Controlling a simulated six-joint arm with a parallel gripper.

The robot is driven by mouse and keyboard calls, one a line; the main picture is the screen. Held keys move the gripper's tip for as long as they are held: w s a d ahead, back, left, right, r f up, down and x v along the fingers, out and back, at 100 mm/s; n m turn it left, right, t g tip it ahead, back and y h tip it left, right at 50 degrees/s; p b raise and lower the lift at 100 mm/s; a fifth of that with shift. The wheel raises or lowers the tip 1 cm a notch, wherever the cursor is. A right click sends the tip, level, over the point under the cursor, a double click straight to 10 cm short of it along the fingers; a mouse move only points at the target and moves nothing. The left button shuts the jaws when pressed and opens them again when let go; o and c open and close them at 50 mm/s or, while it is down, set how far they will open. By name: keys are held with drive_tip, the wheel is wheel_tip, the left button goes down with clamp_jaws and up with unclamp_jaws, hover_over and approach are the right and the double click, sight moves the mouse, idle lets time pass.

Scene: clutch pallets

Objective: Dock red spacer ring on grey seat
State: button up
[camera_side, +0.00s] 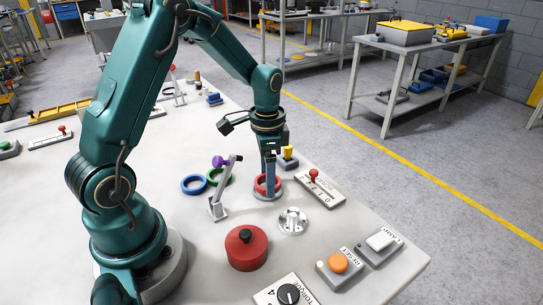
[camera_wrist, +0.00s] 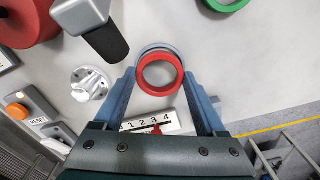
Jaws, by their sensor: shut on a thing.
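The red spacer ring (camera_side: 259,187) is between the fingers of my gripper (camera_side: 269,178) in the side view. In the wrist view my gripper (camera_wrist: 160,74) is shut on the red ring (camera_wrist: 161,91), one finger on each side. The ring looks flat and level. The grey seat (camera_side: 266,197) is a round grey piece directly beneath the ring. In the wrist view the seat (camera_wrist: 148,48) shows as a grey crescent past the ring's far edge, so the two look slightly offset. I cannot tell whether they touch. The ring hides most of the seat.
A silver flanged hub (camera_side: 292,221) and red canister (camera_side: 246,252) stand in front. A numbered slider plate (camera_side: 322,190) lies close on the right.

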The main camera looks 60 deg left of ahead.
drive_tip(key=shift+r, duration=0.45)
drive_tip(key=shift+f, duration=0.95)
idle(0.7)
drive_tip(key=o, duration=1)
drive_tip(key=shift+o, duration=0.2)
wheel_tip(320, 180, up, 11)
idle(0.4)
